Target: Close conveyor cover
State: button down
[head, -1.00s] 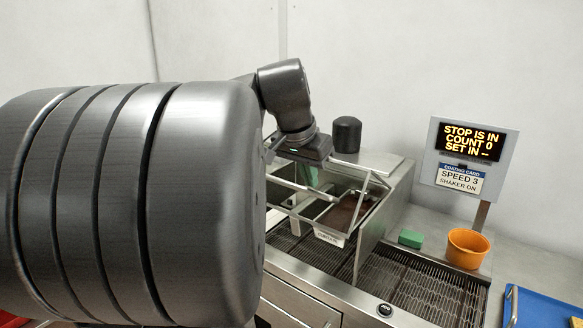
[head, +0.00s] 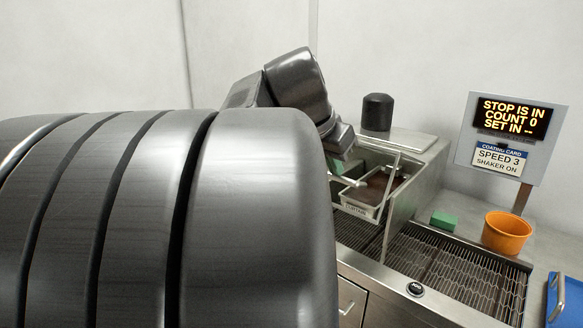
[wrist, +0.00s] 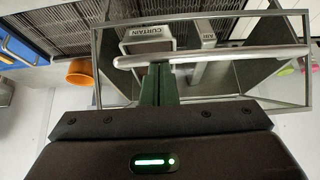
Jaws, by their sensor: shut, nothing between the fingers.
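The conveyor cover (head: 399,156) is a clear, metal-framed hood over the coating troughs and mesh belt, partly hidden by my arm in the head view. Its frame (wrist: 95,70) fills much of the wrist view, with a pale round handle bar (wrist: 230,53) across it. The cover looks tilted up; its exact angle is unclear. My gripper (wrist: 158,70) is shut and empty, its dark green fingers together at the left part of the bar. Whether they touch the bar cannot be told. In the head view my gripper (head: 347,168) is at the cover's left side.
A mesh conveyor (head: 450,270) runs right of the cover. A green block (head: 444,220), orange bucket (head: 507,232) and sign post with display (head: 513,118) stand beyond it. A blue tray (head: 566,300) lies far right. A black cylinder (head: 377,112) stands behind the cover.

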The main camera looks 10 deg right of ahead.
notch_tip(320, 180, down, 13)
jog(key=t+h+b, duration=0.2)
jog(key=b, duration=1.4)
jog(key=shift+r+h, duration=0.2)
jog(key=shift+h, duration=0.2)
jog(key=shift+s+a+f, duration=0.1)
jog(key=shift+f, duration=0.05)
